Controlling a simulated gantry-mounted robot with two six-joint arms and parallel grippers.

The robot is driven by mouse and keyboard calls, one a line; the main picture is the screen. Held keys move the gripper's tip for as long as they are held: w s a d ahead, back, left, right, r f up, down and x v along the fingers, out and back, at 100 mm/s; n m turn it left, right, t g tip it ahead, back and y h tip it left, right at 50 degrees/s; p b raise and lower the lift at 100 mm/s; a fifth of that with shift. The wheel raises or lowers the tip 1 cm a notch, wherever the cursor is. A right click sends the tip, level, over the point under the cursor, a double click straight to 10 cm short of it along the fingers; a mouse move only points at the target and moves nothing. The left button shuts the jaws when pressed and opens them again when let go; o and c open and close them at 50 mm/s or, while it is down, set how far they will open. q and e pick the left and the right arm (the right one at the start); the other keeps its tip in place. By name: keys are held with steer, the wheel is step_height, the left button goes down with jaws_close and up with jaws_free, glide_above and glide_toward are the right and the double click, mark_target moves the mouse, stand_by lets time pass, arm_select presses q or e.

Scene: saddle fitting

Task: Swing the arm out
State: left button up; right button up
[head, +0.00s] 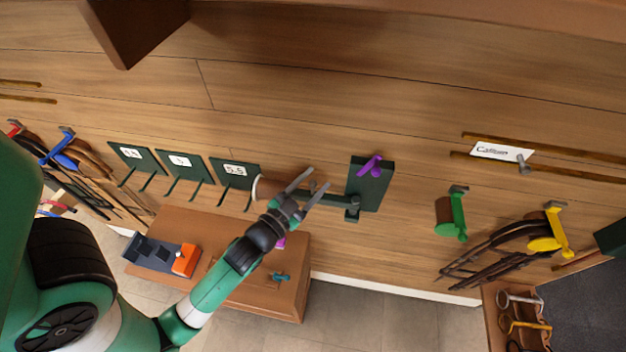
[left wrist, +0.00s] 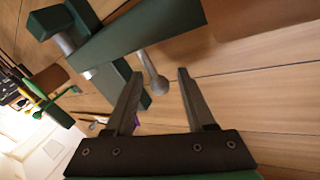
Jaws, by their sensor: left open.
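A dark green wall bracket (head: 381,192) carries a swing arm (head: 333,193) that reaches left, close along the wooden wall, to a brown end piece (head: 266,188). In the left wrist view the swing arm (left wrist: 135,32) crosses the top, and a grey knob (left wrist: 157,84) sticks out from it. My left gripper (head: 314,183) is open at the swing arm in the head view. In the left wrist view the knob shows between the fingertips of my left gripper (left wrist: 161,74), with gaps on both sides. I cannot tell its exact depth. My right gripper is not in view.
A purple hook (head: 372,166) sits on the bracket. Numbered green plates (head: 236,172) with pegs are to the left. A green holder (head: 450,216) and a yellow hook with bridle straps (head: 548,240) hang right. A wooden cabinet (head: 290,290) stands below.

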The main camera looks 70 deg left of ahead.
arm_select(q)
jaws_close()
stand_by(1.4)
